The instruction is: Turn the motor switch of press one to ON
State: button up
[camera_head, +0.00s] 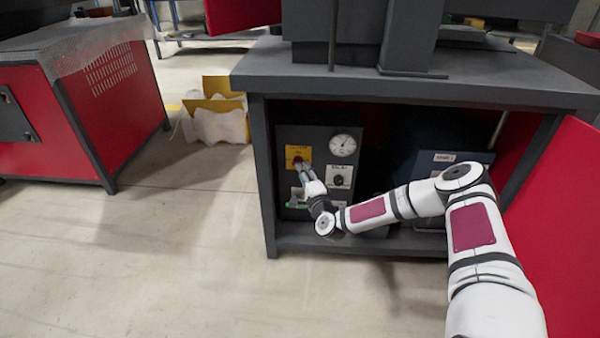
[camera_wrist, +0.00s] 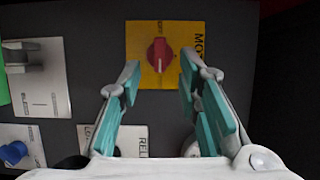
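The motor switch is a red knob (camera_wrist: 160,54) on a yellow plate (camera_wrist: 138,38) marked "MOT…", at the upper middle of the wrist view. Small lettering, seemingly "OFF", sits by the knob's top edge there. In the head view the yellow plate (camera_head: 292,152) is at the panel's upper left, its knob partly hidden by my gripper (camera_head: 303,166). In the wrist view my gripper (camera_wrist: 159,70) is open, its teal-padded fingers apart and pointing at the plate, one tip to each side of the knob. No contact with the knob is visible.
The dark control panel (camera_head: 320,137) stands inside the press's open cabinet (camera_head: 258,150). It carries a round gauge (camera_head: 343,145), another knob plate (camera_head: 340,177) and, in the wrist view, a blue knob (camera_wrist: 13,152). A red door (camera_head: 560,220) stands open at right.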

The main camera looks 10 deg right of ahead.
aim_at(298, 162)
jog(key=shift+w+a+b, duration=0.2)
jog(key=shift+w+b, duration=0.4)
jog(key=shift+w, duration=1.5)
grip_shut()
